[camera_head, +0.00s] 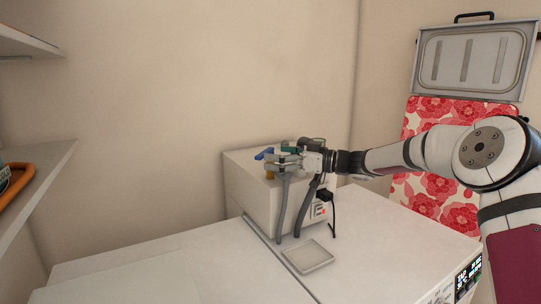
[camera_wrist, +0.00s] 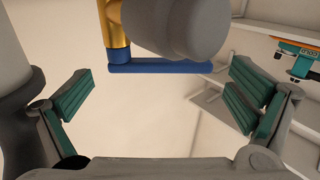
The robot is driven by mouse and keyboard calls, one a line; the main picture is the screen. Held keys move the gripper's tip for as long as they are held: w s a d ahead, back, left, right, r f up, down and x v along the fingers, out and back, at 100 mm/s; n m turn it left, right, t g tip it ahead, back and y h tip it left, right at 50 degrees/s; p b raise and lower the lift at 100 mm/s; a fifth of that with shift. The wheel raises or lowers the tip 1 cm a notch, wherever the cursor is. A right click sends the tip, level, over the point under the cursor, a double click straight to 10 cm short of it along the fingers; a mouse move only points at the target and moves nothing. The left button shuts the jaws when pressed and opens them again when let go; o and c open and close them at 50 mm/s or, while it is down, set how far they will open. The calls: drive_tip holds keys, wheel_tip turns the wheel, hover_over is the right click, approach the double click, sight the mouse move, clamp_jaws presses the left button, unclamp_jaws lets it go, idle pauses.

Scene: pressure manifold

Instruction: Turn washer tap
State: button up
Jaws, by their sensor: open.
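The tap has a blue lever handle (camera_head: 264,154) and a brass body (camera_head: 270,174), at the top of a white box on the white counter. In the wrist view the blue handle (camera_wrist: 160,67) lies level across the upper middle. The brass body (camera_wrist: 116,28) is at its left end, and a grey rounded part (camera_wrist: 178,25) hides some of the tap. My gripper (camera_head: 288,152) is beside the tap in the head view. In the wrist view my gripper (camera_wrist: 160,88) is open, with teal pads wide apart on either side of the handle. I see no contact.
The white box (camera_head: 243,180) has grey hoses (camera_head: 282,205), a black plug (camera_head: 326,196) and a red light. A small shallow tray (camera_head: 308,257) lies in front. The left of the counter (camera_head: 150,275) is clear. Shelves (camera_head: 35,185) stand at the left.

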drive_tip(key=v, duration=1)
